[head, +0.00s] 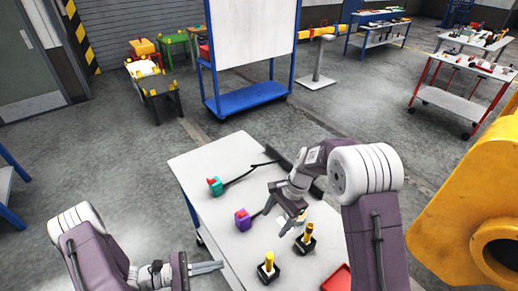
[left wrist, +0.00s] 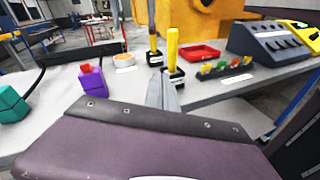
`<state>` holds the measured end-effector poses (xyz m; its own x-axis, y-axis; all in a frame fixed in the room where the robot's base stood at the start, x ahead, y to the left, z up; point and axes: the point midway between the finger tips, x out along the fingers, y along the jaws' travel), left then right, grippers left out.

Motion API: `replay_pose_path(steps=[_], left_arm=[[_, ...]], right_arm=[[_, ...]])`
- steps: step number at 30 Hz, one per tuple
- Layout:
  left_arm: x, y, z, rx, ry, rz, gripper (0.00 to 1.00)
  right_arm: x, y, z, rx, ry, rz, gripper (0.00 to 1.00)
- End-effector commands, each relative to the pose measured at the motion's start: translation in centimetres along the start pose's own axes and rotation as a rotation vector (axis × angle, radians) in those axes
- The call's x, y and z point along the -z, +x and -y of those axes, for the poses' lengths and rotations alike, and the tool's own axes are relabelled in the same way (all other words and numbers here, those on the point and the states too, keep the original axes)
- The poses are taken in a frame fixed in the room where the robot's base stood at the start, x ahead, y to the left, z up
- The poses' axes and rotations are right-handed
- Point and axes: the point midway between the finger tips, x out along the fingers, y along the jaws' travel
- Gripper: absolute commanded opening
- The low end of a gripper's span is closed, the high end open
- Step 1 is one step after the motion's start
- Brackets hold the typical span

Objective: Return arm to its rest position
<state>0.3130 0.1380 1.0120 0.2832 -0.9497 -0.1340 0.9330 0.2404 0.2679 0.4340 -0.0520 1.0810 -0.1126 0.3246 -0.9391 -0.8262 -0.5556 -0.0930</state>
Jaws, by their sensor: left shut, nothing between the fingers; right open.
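My left gripper (head: 221,266) is at the lower left of the head view, beside the left edge of the white table (head: 203,165). Its fingers are shut with nothing between them. The closed fingers also show in the left wrist view (left wrist: 162,94), with a yellow post (left wrist: 173,47) on a black base beyond them. My right arm reaches in over the table from the right. My right gripper (head: 289,224) is open and low over the table, close to a yellow post (head: 306,234) in a black base. Whether it touches that post I cannot tell.
A teal block (head: 214,187) and a purple block (head: 242,220) stand on the table. Another yellow post (head: 269,262) is near the front. A red tray (head: 337,279) is partly hidden. A large yellow casting (head: 470,190) stands at the right.

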Motion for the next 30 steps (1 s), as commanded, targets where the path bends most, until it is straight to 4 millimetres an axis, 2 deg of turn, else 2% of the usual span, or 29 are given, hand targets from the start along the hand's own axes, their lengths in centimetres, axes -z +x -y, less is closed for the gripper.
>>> replay_pose_path(steps=[5, 8, 10, 13, 16, 19, 21, 24, 26, 28, 30], left_arm=[[-2.2, 1.8, 0.0, 0.255, 0.21, -0.028, 0.0], [-4.1, 2.8, 1.3, 0.473, 0.37, -0.059, 0.0], [-5.2, 3.1, 2.9, 0.662, 0.512, -0.101, 0.0], [-6.1, 2.5, 4.9, 0.916, 0.727, -0.191, 0.0], [-6.1, 0.9, 5.8, 1.11, 0.936, -0.309, 0.0], [-5.7, -0.9, 5.3, 1.238, 1.127, -0.446, 0.0], [-5.3, -2.4, 4.2, 1.292, 1.239, -0.554, 0.0], [-4.1, -4.7, 2.7, 1.339, 1.317, -0.696, 0.0], [-3.4, -5.3, 1.7, 1.342, 1.346, -0.755, 0.0], [-3.2, -5.2, 0.4, 1.313, 1.364, -0.809, 0.0], [-3.1, -5.2, 0.2, 1.293, 1.352, -0.828, 0.0]], right_arm=[[0.6, -1.0, -1.7, 0.023, -0.013, -0.044, 0.71], [1.0, -1.5, -3.6, 0.032, -0.05, -0.087, 0.71], [1.4, -1.8, -5.6, 0.033, -0.101, -0.129, 0.71], [1.8, -1.8, -8.8, 0.021, -0.201, -0.193, 0.71], [2.1, -1.6, -11.9, -0.006, -0.323, -0.251, 0.71], [2.2, -1.0, -14.8, -0.045, -0.461, -0.297, 0.71], [2.1, -0.5, -16.8, -0.082, -0.571, -0.321, 0.71], [1.9, 0.5, -19.4, -0.152, -0.752, -0.327, 0.71], [2.2, 0.8, -19.9, -0.176, -0.843, -0.333, 0.71], [2.6, 0.6, -19.4, -0.181, -0.916, -0.353, 0.71], [2.6, 0.6, -19.2, -0.184, -0.945, -0.355, 0.71]])
